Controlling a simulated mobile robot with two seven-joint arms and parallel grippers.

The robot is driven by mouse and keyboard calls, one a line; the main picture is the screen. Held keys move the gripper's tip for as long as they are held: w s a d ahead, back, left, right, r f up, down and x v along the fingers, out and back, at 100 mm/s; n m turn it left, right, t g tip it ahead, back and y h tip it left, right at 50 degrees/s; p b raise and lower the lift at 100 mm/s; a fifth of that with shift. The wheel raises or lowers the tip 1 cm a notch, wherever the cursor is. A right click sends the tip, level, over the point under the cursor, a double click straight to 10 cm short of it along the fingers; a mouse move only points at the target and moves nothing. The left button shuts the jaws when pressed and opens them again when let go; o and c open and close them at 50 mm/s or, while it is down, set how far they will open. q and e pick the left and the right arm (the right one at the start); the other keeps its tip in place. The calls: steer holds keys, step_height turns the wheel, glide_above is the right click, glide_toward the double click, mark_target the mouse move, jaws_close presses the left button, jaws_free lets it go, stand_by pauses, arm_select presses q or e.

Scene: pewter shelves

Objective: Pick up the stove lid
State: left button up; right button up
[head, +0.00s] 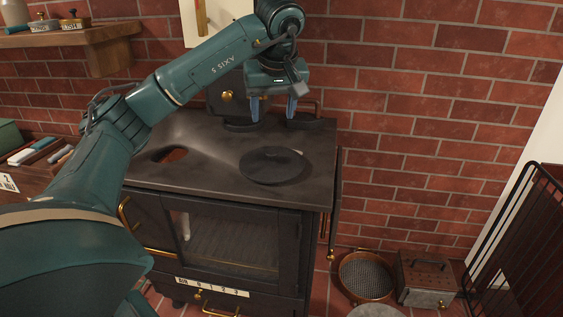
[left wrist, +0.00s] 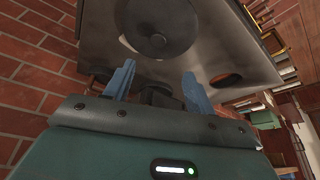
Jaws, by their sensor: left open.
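The stove lid (head: 273,165) is a round, dark disc with a small raised middle, lying flat on the black stove top (head: 215,180) toward its right side. It also shows in the left wrist view (left wrist: 165,22), beyond the fingertips. My left gripper (head: 273,108) is open and empty, with its blue fingers pointing down. It appears above the back of the stove, apart from the lid. Its two fingers also show in the left wrist view (left wrist: 158,76). My right gripper is in neither view.
An oval opening (head: 168,155) is in the stove top, left of the lid. A brick wall (head: 420,110) stands close behind. A wooden shelf (head: 75,38) is at the upper left. A round sieve (head: 367,275) and a metal box (head: 427,278) sit on the floor at right.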

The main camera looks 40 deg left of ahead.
mark_target(272, 151)
arm_select(q)
steer(key=x, duration=0.6)
steer(key=shift+a+f+b, duration=0.25)
steer(key=shift+f+b, duration=0.1)
steer(key=shift+b, duration=0.05)
steer(key=shift+d+p+x, duration=0.15)
steer(key=shift+p+x, duration=0.1)
steer(key=shift+x, duration=1.3)
steer(key=shift+d+p+x, duration=0.15)
steer(key=shift+p+x, duration=0.1)
steer(key=shift+x, duration=1.3)
steer(key=shift+w, duration=0.15)
steer(key=c, duration=0.9)
jaws_close()
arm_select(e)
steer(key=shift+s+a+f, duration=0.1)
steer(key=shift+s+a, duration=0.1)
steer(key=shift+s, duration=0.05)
arm_select(q)
steer(key=shift+w+r, duration=0.1)
